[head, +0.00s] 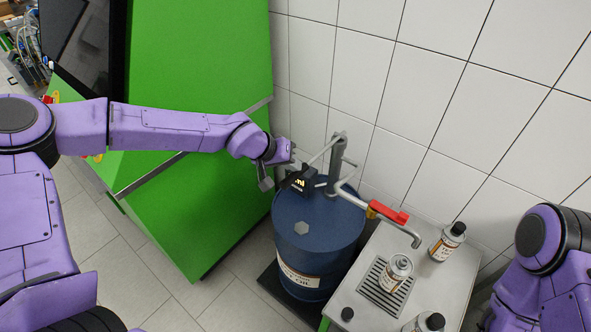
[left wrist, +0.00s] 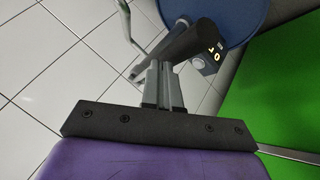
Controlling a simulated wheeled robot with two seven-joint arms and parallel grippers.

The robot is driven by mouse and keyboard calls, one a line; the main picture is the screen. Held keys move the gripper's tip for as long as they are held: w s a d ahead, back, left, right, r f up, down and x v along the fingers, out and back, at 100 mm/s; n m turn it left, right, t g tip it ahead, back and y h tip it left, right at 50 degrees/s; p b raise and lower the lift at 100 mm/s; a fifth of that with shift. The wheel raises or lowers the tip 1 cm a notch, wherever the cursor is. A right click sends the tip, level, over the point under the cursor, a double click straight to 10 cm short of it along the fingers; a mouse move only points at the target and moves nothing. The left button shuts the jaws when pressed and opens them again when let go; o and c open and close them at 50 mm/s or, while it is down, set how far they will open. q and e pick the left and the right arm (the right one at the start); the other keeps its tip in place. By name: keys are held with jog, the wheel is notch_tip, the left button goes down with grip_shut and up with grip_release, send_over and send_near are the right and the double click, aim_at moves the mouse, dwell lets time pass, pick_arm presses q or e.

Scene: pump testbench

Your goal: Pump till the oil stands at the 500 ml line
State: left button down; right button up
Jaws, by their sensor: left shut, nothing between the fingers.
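A blue oil drum (head: 318,232) stands against the tiled wall, with a grey hand pump (head: 336,160) on top. The pump's lever (head: 325,149) slants down to the left toward my left gripper (head: 287,168). That gripper is shut and empty; I cannot tell whether it touches the lever. Its fingers show closed in the left wrist view (left wrist: 163,75). A black meter (head: 299,181) with small yellow digits sits beside it. The oil level is not readable. My right gripper is out of view.
A grey bench (head: 447,282) holds the grille (head: 373,279), a black-capped bottle (head: 447,241), another bottle (head: 428,322) at the front and a loose black cap (head: 347,314). A green cabinet (head: 210,150) stands left of the drum.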

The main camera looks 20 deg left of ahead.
pick_arm(q)
notch_tip(320, 180, down, 8)
jog(key=b, duration=0.3)
jog(key=shift+s+a, duration=0.15)
jog(key=shift+s, duration=0.3)
dwell(6.2)
